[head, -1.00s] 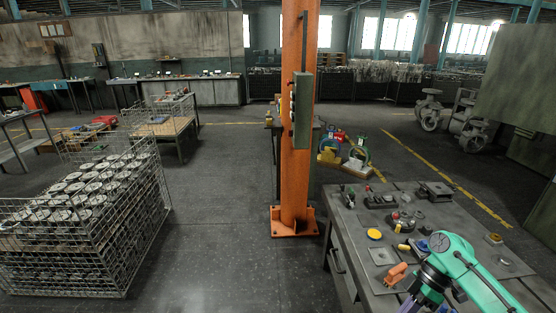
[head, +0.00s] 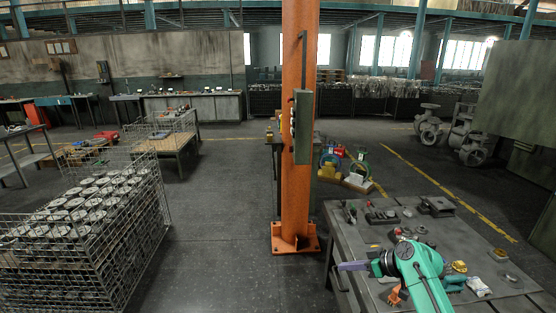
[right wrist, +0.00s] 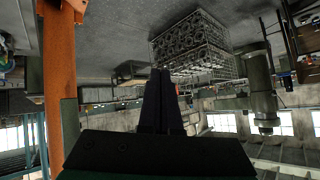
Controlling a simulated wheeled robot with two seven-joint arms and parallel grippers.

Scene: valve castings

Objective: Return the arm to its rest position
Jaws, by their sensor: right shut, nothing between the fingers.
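My right arm, in green, reaches over the workbench (head: 345,232) at the lower right of the head view. My right gripper (head: 350,266) points left, level with the bench's left edge and above it, with its fingers together and nothing held. In the right wrist view, the dark fingers of the right gripper (right wrist: 160,80) are closed side by side. That view is upside down and looks out across the hall. My left gripper is not in view.
An orange column (head: 298,130) stands just left of the bench. Tools and small parts, including a dark block (head: 436,206), lie on the bench. A wire basket of castings (head: 90,225) stands at the left. The floor between basket and column is clear.

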